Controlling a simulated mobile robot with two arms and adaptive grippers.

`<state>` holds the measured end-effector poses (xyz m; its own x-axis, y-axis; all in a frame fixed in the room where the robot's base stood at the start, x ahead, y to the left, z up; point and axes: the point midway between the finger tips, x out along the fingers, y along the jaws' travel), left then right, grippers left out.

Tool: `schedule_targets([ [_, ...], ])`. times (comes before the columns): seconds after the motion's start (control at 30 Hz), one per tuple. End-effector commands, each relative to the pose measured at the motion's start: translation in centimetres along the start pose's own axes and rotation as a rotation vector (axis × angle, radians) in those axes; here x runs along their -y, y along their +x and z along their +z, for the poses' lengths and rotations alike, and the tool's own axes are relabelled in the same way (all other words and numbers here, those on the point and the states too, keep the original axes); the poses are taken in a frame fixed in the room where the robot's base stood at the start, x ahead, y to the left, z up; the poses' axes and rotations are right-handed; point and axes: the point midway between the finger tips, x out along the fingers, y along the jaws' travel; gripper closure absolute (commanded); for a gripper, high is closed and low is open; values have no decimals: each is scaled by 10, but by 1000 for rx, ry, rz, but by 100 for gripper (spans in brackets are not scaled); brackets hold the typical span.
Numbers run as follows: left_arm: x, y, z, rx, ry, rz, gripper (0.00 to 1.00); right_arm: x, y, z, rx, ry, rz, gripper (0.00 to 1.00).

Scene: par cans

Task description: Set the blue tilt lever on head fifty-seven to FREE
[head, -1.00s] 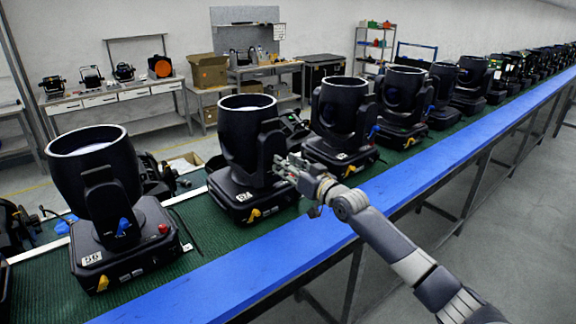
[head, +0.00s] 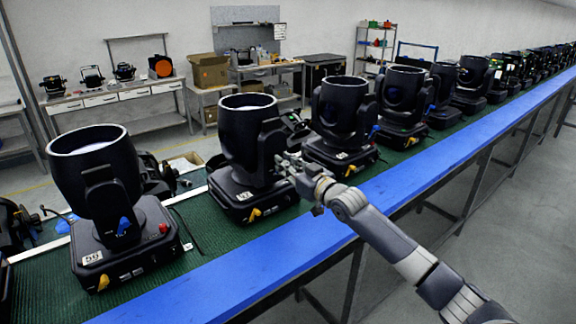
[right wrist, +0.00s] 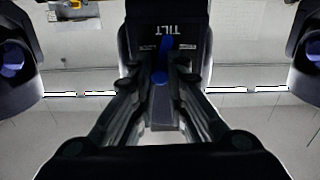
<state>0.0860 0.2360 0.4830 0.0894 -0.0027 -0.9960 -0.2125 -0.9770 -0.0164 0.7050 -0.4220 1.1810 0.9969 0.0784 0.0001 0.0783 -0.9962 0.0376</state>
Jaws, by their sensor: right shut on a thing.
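Head fifty-seven (head: 250,128) is a black moving-head light, standing upright on the green belt, second from the left among the large near heads. Its base carries a white number plate and a yellow lever. My right gripper (head: 284,165) is at the right side of its yoke. In the right wrist view, the blue tilt lever (right wrist: 166,46) lies below an upside-down TILT label, between the fingertips of my right gripper (right wrist: 160,80), which is shut on it. The lever's position marks are too small to read. In the head view the gripper hides the lever. My left gripper is not in view.
Head fifty-six (head: 98,180) stands to the left, and another head (head: 341,125) stands close on the right. A blue rail (head: 300,240) runs along the belt's near edge. Open floor lies at the lower right.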

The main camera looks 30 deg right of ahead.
Motion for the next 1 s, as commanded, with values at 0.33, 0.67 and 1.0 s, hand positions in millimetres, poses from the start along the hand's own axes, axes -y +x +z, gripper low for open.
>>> schedule_targets([
  [0.33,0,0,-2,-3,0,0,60,11,0,-2,0,-330,-1,100],
  [0.67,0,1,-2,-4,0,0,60,20,0,0,0,-607,0,100],
  [1.0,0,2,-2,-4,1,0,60,26,0,2,-1,-774,0,100],
])
